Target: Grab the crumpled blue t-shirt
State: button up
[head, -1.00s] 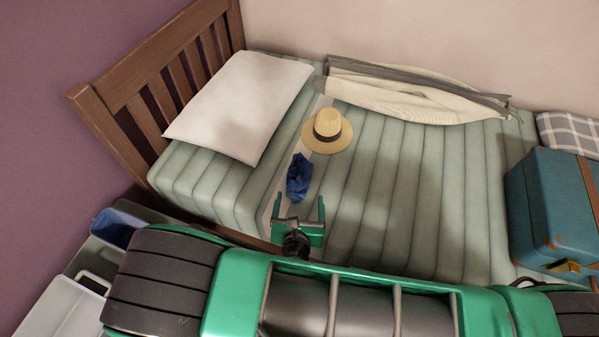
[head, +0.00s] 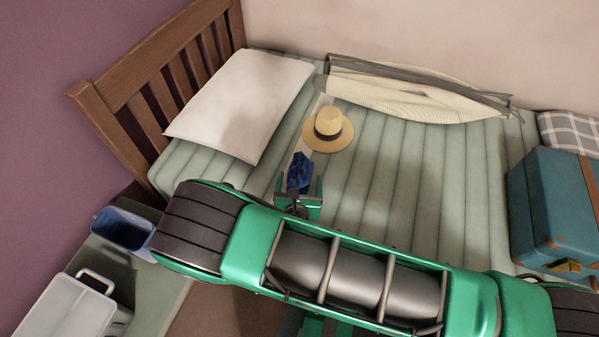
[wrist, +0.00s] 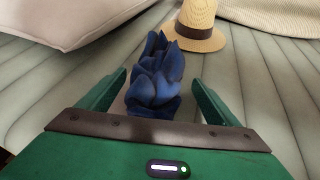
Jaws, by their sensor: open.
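The crumpled blue t-shirt (head: 299,172) lies in a small heap on the bed, just in front of the straw hat. In the wrist view the t-shirt (wrist: 156,76) stands centred, with its near end between my two fingers. My gripper (head: 299,189) is open, one green finger on each side of the near end of the cloth. In the wrist view there are gaps between the fingers of my gripper (wrist: 160,84) and the cloth. The base of the cloth is partly hidden by the gripper body.
A straw hat (head: 328,130) sits just beyond the t-shirt. A white pillow (head: 240,105) lies to the left by the wooden headboard (head: 150,75). A folded cream item (head: 410,95) lies along the wall. A teal suitcase (head: 560,205) is at the right. The mattress (head: 420,190) between is clear.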

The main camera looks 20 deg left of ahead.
jog(key=c, duration=1.2)
jog(key=shift+c, duration=0.2)
jog(key=shift+r, duration=0.2)
